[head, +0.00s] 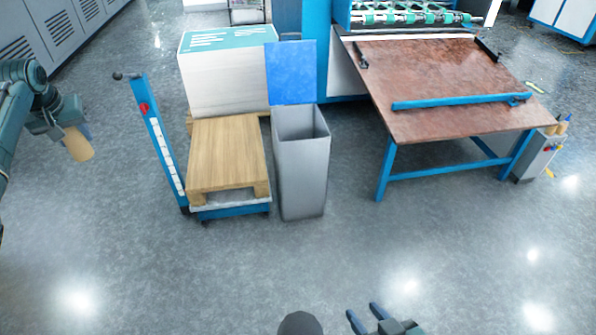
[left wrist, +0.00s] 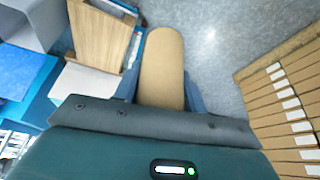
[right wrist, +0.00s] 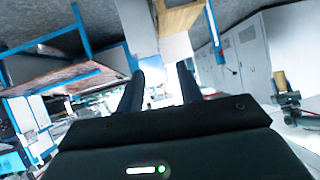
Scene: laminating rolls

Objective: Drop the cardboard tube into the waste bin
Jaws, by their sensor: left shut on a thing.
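The cardboard tube (head: 79,145) is a short tan cylinder held above the floor at the left of the head view. My left gripper (head: 68,131) is shut on it, and its fingers lie on either side of the tube (left wrist: 162,60) in the left wrist view. The waste bin (head: 302,165) is a tall grey open-topped box with a raised blue lid (head: 291,72), well to the right of the tube. Its inside bottom is hidden. My right gripper (head: 367,315) is open and empty near the bottom edge of the head view.
A pallet (head: 227,155) on a blue lift truck stands just left of the bin, its handle post (head: 158,140) between tube and bin. A paper stack (head: 225,80) is behind. A brown-topped table (head: 440,85) is right. The front floor is clear.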

